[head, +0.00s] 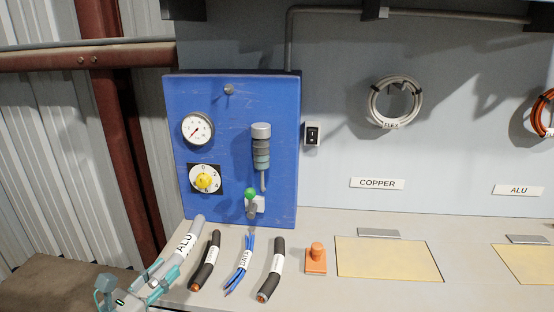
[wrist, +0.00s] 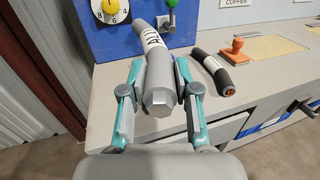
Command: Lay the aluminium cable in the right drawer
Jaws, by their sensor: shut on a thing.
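The aluminium cable (head: 184,247) is a thick grey piece with a white ALU label, at the left end of the bench in the head view. My gripper (head: 137,287) is shut on its near end. In the wrist view the cable (wrist: 158,72) lies between the two teal-and-grey fingers of my gripper (wrist: 158,92), its cut end facing the camera. I cannot tell whether it touches the bench. In the wrist view a drawer front with a dark handle (wrist: 299,108) shows at the right; I cannot tell which drawer it is.
A black cable (head: 205,260), a blue DATA cable (head: 241,262), another black cable (head: 271,270) and an orange stamp (head: 316,258) lie or stand to the right. Yellow panels (head: 388,259) are set in the bench below COPPER and ALU signs (head: 517,190). A blue panel (head: 232,150) stands behind.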

